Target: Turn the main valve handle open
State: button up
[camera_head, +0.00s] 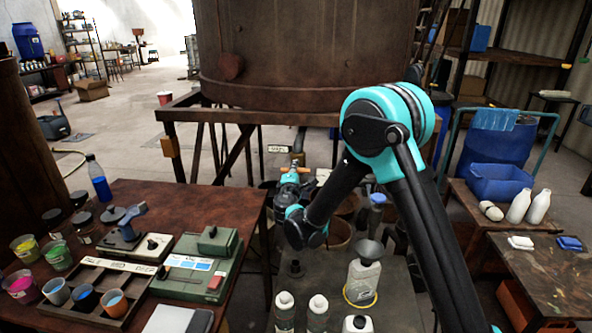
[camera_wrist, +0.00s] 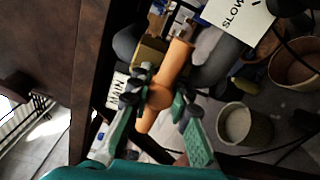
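The main valve handle (camera_wrist: 160,95) is an orange bar with a rounded hub, slanting on a brass-coloured body (camera_wrist: 151,53). In the head view the orange handle (camera_head: 296,169) shows just beyond my gripper (camera_head: 296,185). In the wrist view my gripper (camera_wrist: 158,100) has one finger on each side of the hub. The fingers stand apart and look open; contact with the handle cannot be made out. A white tag (camera_wrist: 118,90) reading "MAIN" is beside the valve, and it also shows in the head view (camera_head: 278,149).
A large rusty vat (camera_head: 300,50) on a frame stands behind the valve. A "SLOW" sign (camera_wrist: 238,20) and pipes are close by. Bottles and a funnel jug (camera_head: 363,275) stand on the low bench below my arm. A cluttered wooden table (camera_head: 170,205) is at left.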

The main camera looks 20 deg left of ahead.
grip_shut()
jog(key=shift+n, duration=0.3)
jog(key=n, duration=0.3)
jog(key=shift+n, duration=0.3)
jog(key=n, duration=0.9)
jog(key=shift+n, duration=2.3)
jog(key=o, duration=0.7)
grip_release()
